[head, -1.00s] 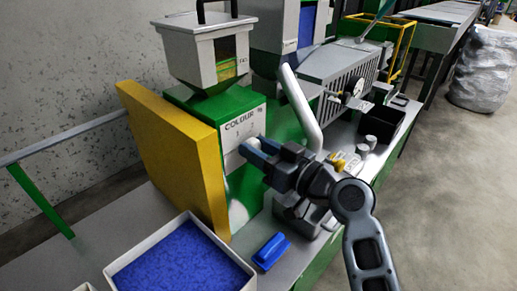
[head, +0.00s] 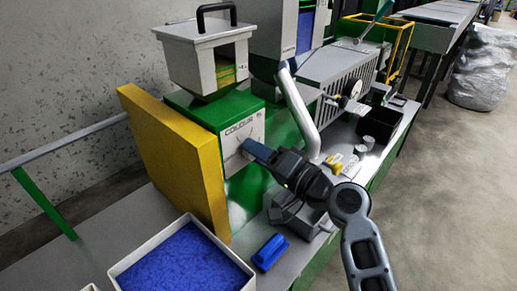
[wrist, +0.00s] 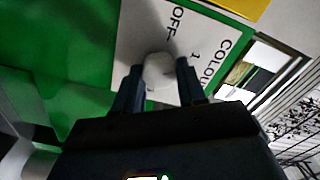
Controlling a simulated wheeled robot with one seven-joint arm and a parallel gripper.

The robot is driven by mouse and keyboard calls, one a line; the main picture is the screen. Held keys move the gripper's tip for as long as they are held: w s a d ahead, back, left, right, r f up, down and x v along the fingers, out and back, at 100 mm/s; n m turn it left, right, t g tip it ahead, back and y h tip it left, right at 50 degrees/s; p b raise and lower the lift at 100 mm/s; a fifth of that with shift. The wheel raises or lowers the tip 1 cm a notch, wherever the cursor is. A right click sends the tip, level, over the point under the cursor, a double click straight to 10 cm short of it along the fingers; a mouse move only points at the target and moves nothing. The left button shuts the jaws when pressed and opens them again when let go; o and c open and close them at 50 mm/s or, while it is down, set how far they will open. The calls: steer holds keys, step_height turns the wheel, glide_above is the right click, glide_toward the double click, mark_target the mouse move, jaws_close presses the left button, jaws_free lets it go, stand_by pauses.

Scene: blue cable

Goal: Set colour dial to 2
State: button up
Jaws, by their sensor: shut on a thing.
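The colour dial (wrist: 160,72) is a pale round knob on a white plate marked COLOUR (wrist: 197,30) on the green machine. In the wrist view my gripper (wrist: 160,85) has one finger on each side of the knob and is shut on it. The plate reads OFF and 1 near the knob; no 2 is readable there. In the head view my gripper (head: 247,147) meets the front of the COLOUR plate (head: 238,136) and hides the dial. I cannot tell the dial's setting.
A yellow panel (head: 172,160) stands left of the plate. A white tray of blue pellets (head: 180,262) and a blue scoop-like piece (head: 270,250) lie in front. A grey bent pipe (head: 298,110) rises close behind my gripper. A black bin (head: 380,125) stands farther right.

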steer(key=m+p, duration=0.5)
steer(key=m, duration=0.6)
steer(key=shift+f+p, duration=0.2)
steer(key=shift+p, duration=0.2)
steer(key=shift+m, duration=0.4)
steer(key=o, duration=1)
steer(key=shift+o, duration=0.2)
steer(key=v, duration=0.7)
steer(key=shift+s+d+b, duration=0.25)
steer(key=shift+d+b, duration=0.1)
